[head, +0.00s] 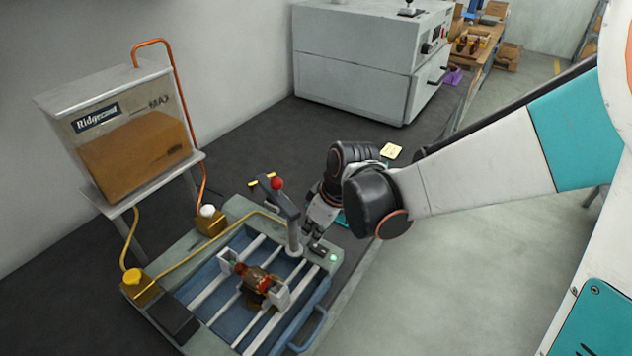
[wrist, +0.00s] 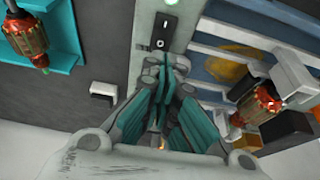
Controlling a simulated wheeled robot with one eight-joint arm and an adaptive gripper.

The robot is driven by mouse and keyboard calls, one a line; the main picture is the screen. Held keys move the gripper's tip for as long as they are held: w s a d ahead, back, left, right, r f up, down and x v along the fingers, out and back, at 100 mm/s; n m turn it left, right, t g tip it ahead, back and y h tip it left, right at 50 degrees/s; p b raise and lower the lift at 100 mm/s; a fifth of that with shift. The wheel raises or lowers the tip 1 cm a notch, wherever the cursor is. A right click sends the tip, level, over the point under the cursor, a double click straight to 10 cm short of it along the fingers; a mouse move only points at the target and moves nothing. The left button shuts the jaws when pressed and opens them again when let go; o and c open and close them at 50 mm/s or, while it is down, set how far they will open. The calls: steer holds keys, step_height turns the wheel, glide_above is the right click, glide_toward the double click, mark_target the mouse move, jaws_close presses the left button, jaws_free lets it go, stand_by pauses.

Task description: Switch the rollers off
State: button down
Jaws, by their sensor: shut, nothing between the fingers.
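The roller switch (head: 319,248) is a small black rocker on the grey bench's right rim, beside a lit green lamp (head: 333,257). In the wrist view the switch (wrist: 158,35) shows its I and O marks, just beyond my fingertips. My gripper (head: 313,233) is shut and empty, pointing down close over the switch; I cannot tell whether it touches. My gripper's teal-padded fingers (wrist: 161,75) meet in the wrist view.
A post with a red knob (head: 277,183) stands left of my gripper. A resin tank (head: 130,135) stands at the left. Another armature (wrist: 27,38) sits on a teal holder (wrist: 68,58). A grey oven (head: 370,60) stands behind; floor at right is clear.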

mark_target(313, 246)
steer(key=shift+d+b+x, duration=0.1)
steer(key=shift+b+x, duration=0.1)
steer(key=shift+x, duration=0.45)
steer(key=shift+d+b+x, duration=0.15)
steer(key=shift+b+x, duration=0.05)
steer(key=shift+x, duration=0.5)
steer(key=shift+s+f, duration=0.15)
steer(key=shift+a+f+b, duration=0.15)
steer(key=shift+f+b, duration=0.2)
steer(key=shift+s+d+r, duration=0.3)
steer(key=shift+s+d, duration=0.1)
steer(key=shift+d, duration=0.2)
steer(key=shift+p, duration=0.3)
step_height(313, 246, up, 14)
steer(key=p, duration=0.6)
steer(key=shift+s+d, duration=0.2)
steer(key=shift+s, duration=0.05)
